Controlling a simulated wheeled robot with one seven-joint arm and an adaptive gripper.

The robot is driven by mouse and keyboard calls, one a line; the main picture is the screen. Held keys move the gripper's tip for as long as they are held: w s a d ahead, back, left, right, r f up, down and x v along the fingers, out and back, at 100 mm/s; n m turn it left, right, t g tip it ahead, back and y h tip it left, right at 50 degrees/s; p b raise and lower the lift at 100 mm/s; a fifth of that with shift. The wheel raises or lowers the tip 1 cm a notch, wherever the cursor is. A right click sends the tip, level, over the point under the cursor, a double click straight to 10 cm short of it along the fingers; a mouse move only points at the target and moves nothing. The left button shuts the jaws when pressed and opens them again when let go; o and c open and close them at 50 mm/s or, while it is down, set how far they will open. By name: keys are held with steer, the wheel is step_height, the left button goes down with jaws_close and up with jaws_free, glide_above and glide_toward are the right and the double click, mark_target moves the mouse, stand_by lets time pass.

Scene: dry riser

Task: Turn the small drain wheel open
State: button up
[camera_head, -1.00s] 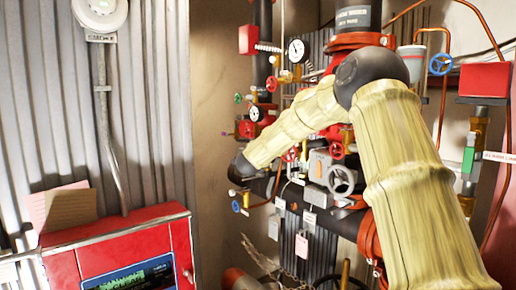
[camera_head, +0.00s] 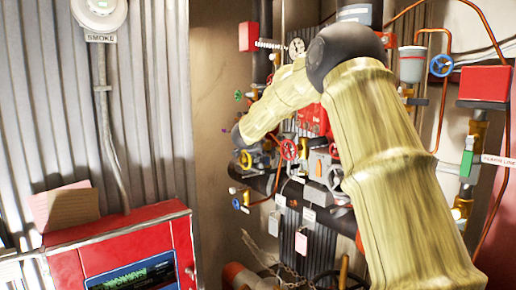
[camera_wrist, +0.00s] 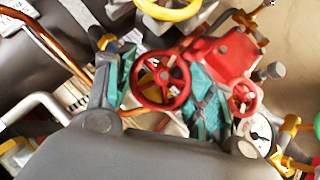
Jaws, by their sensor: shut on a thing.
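In the wrist view, a red spoked wheel (camera_wrist: 160,82) with a brass-coloured middle sits between the teal pads of my gripper (camera_wrist: 165,88). The gripper is shut on this wheel, with one finger on each side. A smaller red wheel (camera_wrist: 243,98) is just right of the right finger, outside the jaws. In the head view my arm hides the gripper and whatever it holds. A red wheel (camera_head: 289,150) shows right of my wrist there; I cannot tell whether it is one of these. No label readable here marks the drain wheel.
A yellow wheel (camera_wrist: 168,8) is close beyond the fingers. A gauge (camera_wrist: 256,133) and brass fittings crowd the right finger. In the head view, a blue wheel (camera_head: 236,204) is below my wrist, and a red panel (camera_head: 125,255) stands at lower left.

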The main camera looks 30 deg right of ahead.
steer(key=shift+o, duration=0.2)
steer(key=shift+f, duration=0.1)
stand_by(0.4)
steer(key=o, duration=1)
steer(key=shift+s+a+r, duration=0.25)
steer(key=shift+r, duration=0.05)
steer(key=v, duration=1.1)
steer(key=shift+r, duration=0.1)
